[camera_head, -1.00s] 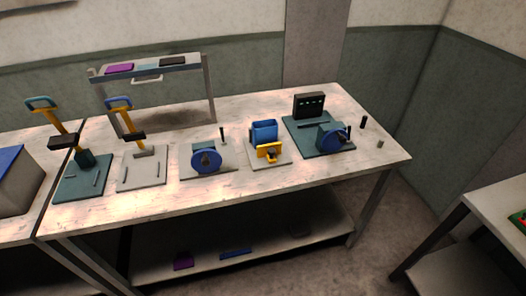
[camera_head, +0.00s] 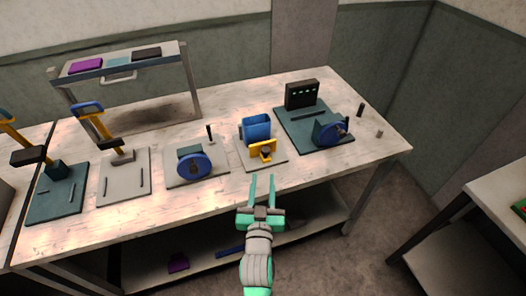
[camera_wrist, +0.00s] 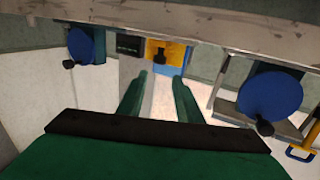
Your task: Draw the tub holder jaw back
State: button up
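The tub holder stands on a pale base plate (camera_head: 277,163) on the bench. It has a blue tub (camera_head: 257,128) and, in front of it, a yellow jaw (camera_head: 261,150) with a dark knob (camera_head: 265,154). In the wrist view the yellow jaw (camera_wrist: 153,50) and its dark knob (camera_wrist: 160,55) show ahead, beyond the fingertips. My gripper (camera_head: 262,180) is open and empty, its green fingers pointing at the holder from just off the bench's front edge. It also shows in the wrist view (camera_wrist: 162,82). The fingers are apart from the jaw.
Left of the holder is a plate with a blue wheel (camera_head: 194,168). To the right is a dark green plate (camera_head: 292,118) with another blue wheel (camera_head: 330,133) and a black box (camera_head: 302,94). Lever presses (camera_head: 122,156) stand farther left. A lower shelf (camera_head: 205,262) runs under the bench.

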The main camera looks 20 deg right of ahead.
aim_at(265, 152)
jog(key=x, duration=1.1)
jog(key=shift+r, duration=0.1)
grip_shut()
